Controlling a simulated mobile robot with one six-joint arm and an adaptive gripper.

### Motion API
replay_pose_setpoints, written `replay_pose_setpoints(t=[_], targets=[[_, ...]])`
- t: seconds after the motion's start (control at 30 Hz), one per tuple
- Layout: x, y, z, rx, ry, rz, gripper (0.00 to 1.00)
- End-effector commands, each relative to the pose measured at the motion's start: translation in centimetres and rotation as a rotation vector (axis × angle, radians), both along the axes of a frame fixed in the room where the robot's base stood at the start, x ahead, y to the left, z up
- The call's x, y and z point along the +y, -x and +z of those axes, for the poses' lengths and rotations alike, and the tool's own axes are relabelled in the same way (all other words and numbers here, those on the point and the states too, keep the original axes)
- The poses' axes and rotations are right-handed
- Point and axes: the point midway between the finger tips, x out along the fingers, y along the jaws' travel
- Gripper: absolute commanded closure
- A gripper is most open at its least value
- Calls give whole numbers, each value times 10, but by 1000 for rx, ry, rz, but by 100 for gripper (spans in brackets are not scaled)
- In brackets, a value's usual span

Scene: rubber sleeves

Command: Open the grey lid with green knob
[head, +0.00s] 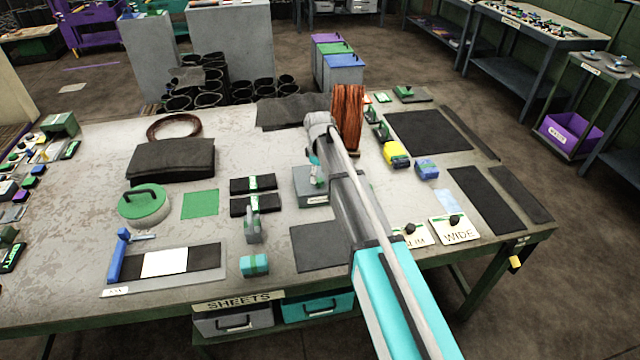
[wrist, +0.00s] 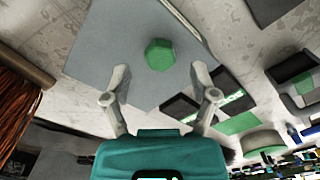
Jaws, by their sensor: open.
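The grey lid (wrist: 112,48) fills the upper middle of the wrist view, with its six-sided green knob (wrist: 158,55) near the centre. My gripper (wrist: 160,78) is open and empty. Its two grey fingers are spread to either side below the knob in that view, apart from it. In the head view the grey lid (head: 302,178) tops a small box in mid-table, partly hidden by my arm. My gripper (head: 316,174) is over it there, and its fingers are hard to make out. The lid lies flat on its box and looks shut.
A copper wire coil (head: 347,112) stands close behind my arm. Black strips with green bands (head: 253,185) and a grey-green upright tool (head: 252,222) lie left of the box. A round green-topped pot (head: 143,203) is farther left. A dark sheet (head: 316,247) lies in front.

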Motion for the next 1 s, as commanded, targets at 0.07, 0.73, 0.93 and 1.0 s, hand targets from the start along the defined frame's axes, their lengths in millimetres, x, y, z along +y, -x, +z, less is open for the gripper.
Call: replay_pose_setpoints(t=[0.07, 0.73, 0.93, 1.0], targets=[[0, 0, -9, 0, 0, 0, 25], [0, 0, -20, 0, 0, 0, 25], [0, 0, -20, 0, 0, 0, 58], [0, 0, -20, 0, 0, 0, 71]])
